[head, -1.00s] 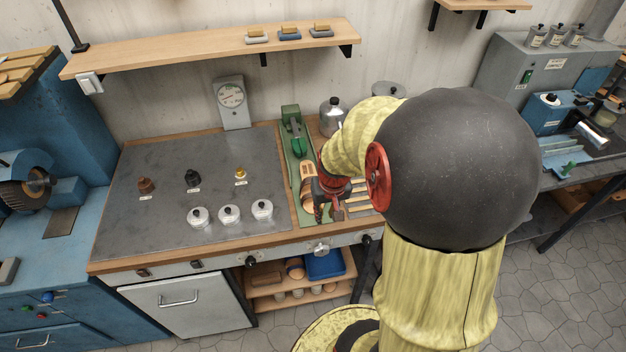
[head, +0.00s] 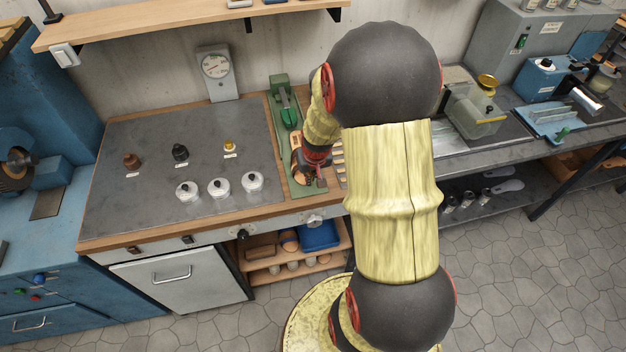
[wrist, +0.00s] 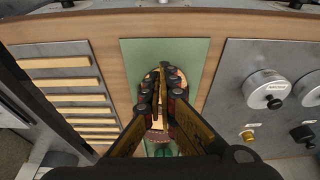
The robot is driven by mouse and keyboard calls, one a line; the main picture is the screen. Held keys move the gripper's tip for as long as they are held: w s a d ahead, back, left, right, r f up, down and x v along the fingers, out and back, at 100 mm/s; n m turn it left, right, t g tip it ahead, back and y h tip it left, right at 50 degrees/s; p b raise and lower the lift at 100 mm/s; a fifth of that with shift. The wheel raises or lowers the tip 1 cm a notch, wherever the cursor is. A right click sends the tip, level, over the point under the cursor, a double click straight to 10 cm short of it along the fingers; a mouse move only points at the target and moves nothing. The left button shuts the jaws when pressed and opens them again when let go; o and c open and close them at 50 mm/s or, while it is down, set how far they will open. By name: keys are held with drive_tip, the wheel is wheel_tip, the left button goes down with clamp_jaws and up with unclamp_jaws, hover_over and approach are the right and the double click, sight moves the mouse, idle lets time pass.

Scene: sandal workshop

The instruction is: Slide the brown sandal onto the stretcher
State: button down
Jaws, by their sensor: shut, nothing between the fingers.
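The brown sandal (head: 296,141) lies on the green mat (head: 303,191), just in front of the green stretcher (head: 284,103). My gripper (head: 317,180) is low over the front of the sandal and hides much of it in the head view. In the wrist view my gripper (wrist: 163,74) has its fingers together with nothing between them, over the sandal (wrist: 157,125). Whether the fingertips touch the sandal I cannot tell. Only a little of the stretcher shows at the bottom of the wrist view, behind my gripper.
Three lidded metal pots (head: 219,187) and several small labelled knobs stand on the grey worktop (head: 130,205) left of the mat. Wooden slats (wrist: 75,83) lie on the mat's other side. A dial gauge (head: 215,66) stands at the back.

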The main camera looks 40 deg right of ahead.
drive_tip(key=shift+w+d, duration=0.45)
drive_tip(key=shift+w, duration=0.3)
drive_tip(key=w+d, duration=0.3)
drive_tip(key=w, duration=0.2)
drive_tip(key=w+d, duration=0.3)
drive_tip(key=w, duration=0.3)
drive_tip(key=w+d, duration=0.4)
drive_tip(key=w, duration=0.2)
drive_tip(key=shift+w, duration=0.2)
drive_tip(key=shift+s+a, duration=0.1)
drive_tip(key=shift+a, duration=0.05)
